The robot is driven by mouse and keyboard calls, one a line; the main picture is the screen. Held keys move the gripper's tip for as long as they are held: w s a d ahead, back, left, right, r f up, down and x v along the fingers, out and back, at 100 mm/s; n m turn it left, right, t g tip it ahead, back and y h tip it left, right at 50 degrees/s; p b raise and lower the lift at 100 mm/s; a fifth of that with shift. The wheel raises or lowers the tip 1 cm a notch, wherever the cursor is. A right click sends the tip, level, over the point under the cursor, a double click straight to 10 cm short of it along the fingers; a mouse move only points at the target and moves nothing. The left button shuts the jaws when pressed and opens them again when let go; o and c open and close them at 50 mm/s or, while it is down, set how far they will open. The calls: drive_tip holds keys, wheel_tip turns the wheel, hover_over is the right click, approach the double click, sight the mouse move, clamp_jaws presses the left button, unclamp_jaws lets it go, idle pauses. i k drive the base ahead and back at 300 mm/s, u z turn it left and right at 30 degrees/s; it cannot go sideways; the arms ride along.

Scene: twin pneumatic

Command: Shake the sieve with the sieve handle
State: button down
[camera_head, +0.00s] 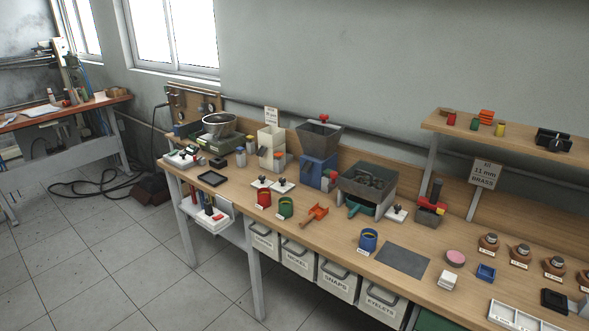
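A dark grey, open-topped box (350,184) stands on pale legs near the middle of the workbench and looks like the sieve. Dark round shapes lie inside it; its bottom is hidden. A green piece (360,206) shows under its front. I cannot tell whether this is the sieve handle or a separate scoop or tray. My gripper is not in this view.
The wooden bench (330,235) is crowded. A blue machine with a grey hopper (320,135) stands left of the box. A red cup (264,199), green cup (286,207) and orange scoop (314,215) lie in front. A shelf (520,140) overhangs the right. The tiled floor (120,260) is open.

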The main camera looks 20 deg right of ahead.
sight(334, 175)
drive_tip(key=u, duration=0.65)
drive_tip(key=i, duration=1.2)
drive_tip(key=u, duration=0.15)
